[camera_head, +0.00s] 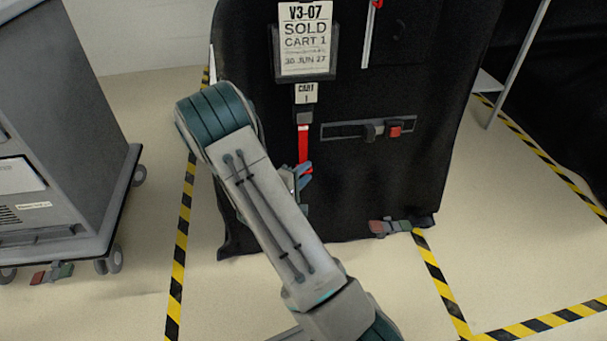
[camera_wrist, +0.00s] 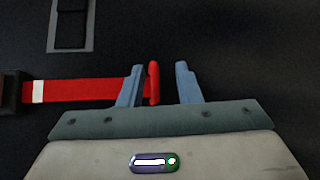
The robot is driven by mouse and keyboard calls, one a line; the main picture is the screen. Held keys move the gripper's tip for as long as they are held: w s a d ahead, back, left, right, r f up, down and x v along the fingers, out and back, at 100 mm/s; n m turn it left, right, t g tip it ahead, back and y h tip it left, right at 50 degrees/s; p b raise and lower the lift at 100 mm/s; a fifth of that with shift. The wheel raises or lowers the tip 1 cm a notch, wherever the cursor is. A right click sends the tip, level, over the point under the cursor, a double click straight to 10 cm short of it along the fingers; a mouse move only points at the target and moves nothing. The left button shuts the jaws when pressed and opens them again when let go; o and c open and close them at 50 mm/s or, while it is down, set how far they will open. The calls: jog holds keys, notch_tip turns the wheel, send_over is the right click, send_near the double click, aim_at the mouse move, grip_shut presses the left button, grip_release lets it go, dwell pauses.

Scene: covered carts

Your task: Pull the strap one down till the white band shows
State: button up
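The red strap (camera_head: 303,146) hangs from a dark buckle (camera_head: 304,118) under the CART 1 tag (camera_head: 306,93) on the black cart cover. In the wrist view the strap (camera_wrist: 85,91) runs sideways from the buckle (camera_wrist: 12,93), and a white band (camera_wrist: 38,92) shows on it just outside the buckle. My gripper (camera_wrist: 160,84) is at the strap's free end. Its fingers stand apart on either side of the red end tab (camera_wrist: 153,83), with a clear gap on the right finger's side. In the head view my gripper (camera_head: 302,175) is partly hidden by my arm.
A slotted plate (camera_head: 368,129) with a dark knob and a red piece sits right of the strap. A sign (camera_head: 305,38) hangs above. A grey cart (camera_head: 65,120) stands left; open floor lies between.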

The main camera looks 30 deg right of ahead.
jog(key=p+v, duration=0.3)
jog(key=v, duration=1.1)
jog(key=shift+d, duration=0.1)
